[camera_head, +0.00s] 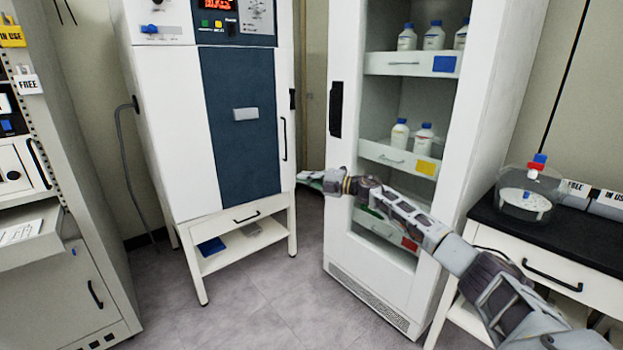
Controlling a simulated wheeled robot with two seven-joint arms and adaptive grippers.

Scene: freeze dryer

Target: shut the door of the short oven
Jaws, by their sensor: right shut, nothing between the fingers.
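A white oven-like cabinet (170,130) with a dark blue front panel (240,130) stands on a low white stand at centre-left. I take it to be the short oven. Its front has a dark vertical handle (284,139) near the right edge, and the door looks flush or nearly so; a small gap cannot be told. My right gripper (311,178) reaches in from the lower right, shut and empty. In the picture it lies just right of the cabinet's lower right corner; contact cannot be told. My left gripper is out of view.
A tall white cabinet (490,120) with bottles on shelves stands right of the oven, behind my right arm. A black-topped bench (500,225) with a clear round vessel (528,195) is at right. Grey equipment (90,230) stands at left. The floor (250,300) between is clear.

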